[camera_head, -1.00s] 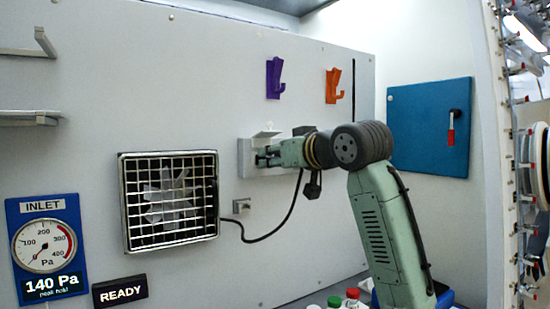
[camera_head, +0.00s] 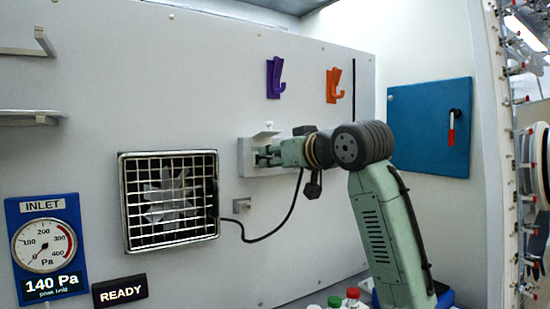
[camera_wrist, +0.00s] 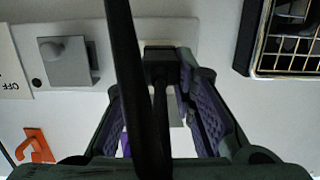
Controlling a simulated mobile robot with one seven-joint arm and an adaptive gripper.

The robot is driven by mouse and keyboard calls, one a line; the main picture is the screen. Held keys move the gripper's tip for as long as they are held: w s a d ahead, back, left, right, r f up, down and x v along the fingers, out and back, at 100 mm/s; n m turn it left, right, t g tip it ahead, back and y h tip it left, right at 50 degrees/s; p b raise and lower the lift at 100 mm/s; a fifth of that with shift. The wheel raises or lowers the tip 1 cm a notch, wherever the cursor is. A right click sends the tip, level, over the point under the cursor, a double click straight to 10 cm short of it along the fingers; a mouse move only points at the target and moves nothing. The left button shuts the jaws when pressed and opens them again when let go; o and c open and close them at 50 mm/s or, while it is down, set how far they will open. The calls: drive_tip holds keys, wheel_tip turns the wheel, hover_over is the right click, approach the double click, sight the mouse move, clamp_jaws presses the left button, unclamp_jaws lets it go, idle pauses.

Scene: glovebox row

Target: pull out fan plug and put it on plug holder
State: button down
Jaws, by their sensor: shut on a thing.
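My gripper (camera_head: 264,156) is at the white socket panel (camera_head: 245,160) on the wall, right of the fan (camera_head: 168,195). In the wrist view my gripper (camera_wrist: 175,72) is shut on the black fan plug (camera_wrist: 160,68). The plug is at the light plate; whether it is still seated in the socket cannot be told. The black cord (camera_wrist: 125,60) runs across the wrist view in front of the plug. In the head view the cord (camera_head: 285,222) sags from the fan to near my gripper.
A grey block with a knob (camera_wrist: 68,62) is beside the plug, near an OFF label (camera_wrist: 10,75). A purple hook (camera_head: 274,78) and an orange hook (camera_head: 334,86) are above. Bottles with red caps (camera_head: 352,294) and a green cap (camera_head: 334,301) stand below my arm.

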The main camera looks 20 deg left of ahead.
drive_tip(key=shift+f+b+v, duration=0.2)
drive_tip(key=shift+b+v, duration=0.15)
drive_tip(key=shift+v, duration=1.1)
drive_tip(key=v, duration=0.4)
drive_tip(key=shift+s+d+f+b, duration=0.3)
drive_tip(key=shift+d+f+b, duration=0.05)
drive_tip(key=shift+b, duration=0.05)
idle(0.7)
idle(1.1)
